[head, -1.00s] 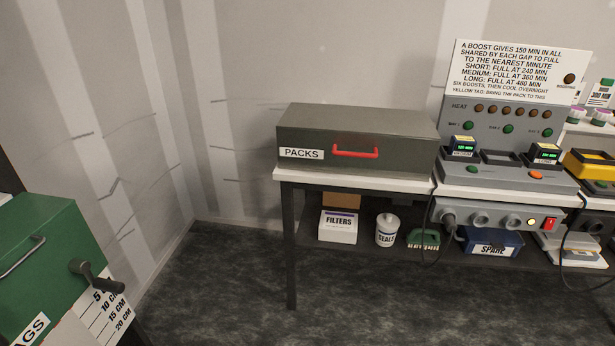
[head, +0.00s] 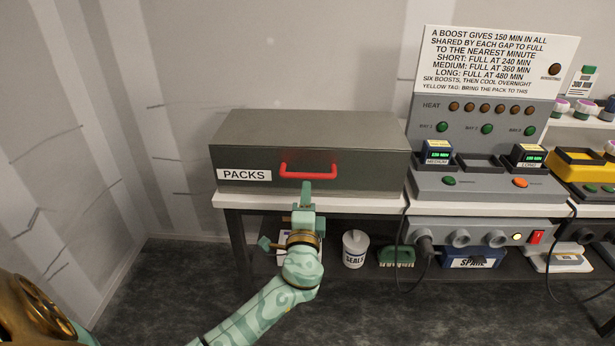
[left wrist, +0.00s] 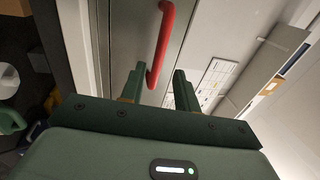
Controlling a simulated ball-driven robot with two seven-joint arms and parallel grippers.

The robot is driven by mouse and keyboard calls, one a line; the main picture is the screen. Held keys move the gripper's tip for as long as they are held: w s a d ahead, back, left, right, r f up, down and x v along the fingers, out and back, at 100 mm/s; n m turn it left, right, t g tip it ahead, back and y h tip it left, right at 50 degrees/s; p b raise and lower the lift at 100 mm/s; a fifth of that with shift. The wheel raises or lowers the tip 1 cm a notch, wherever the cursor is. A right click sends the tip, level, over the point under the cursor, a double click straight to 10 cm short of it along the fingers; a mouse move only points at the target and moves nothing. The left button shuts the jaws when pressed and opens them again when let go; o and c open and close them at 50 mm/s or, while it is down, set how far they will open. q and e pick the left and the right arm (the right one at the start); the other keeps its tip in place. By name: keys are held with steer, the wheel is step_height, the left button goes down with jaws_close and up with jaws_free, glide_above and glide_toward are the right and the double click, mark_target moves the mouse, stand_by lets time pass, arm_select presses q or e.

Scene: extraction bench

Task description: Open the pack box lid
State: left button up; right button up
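The grey pack box (head: 310,130) with its white PACKS label stands on the left end of the white bench, its lid shut. Its red handle (head: 309,168) is on the front face. My left gripper (head: 306,190) is just below and in front of the handle in the head view. In the left wrist view my left gripper (left wrist: 158,82) is open, its two dark green fingers apart. The red handle (left wrist: 162,45) runs toward the gap between them, its near end by the left finger. I cannot tell whether they touch. My right gripper is not in view.
Right of the box stands a grey charging station (head: 480,185) with packs in its bays and a white instruction sign (head: 490,65). A white tub (head: 355,248) and a blue SPARE box (head: 470,259) are on the shelf below. A cable hangs at the bench front.

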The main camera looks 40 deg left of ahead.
mark_target(308, 176)
arm_select(q)
steer(key=x, duration=0.7)
steer(key=shift+w+a+f, duration=0.1)
steer(key=shift+w+a, duration=0.05)
steer(key=shift+w, duration=0.05)
jaws_close()
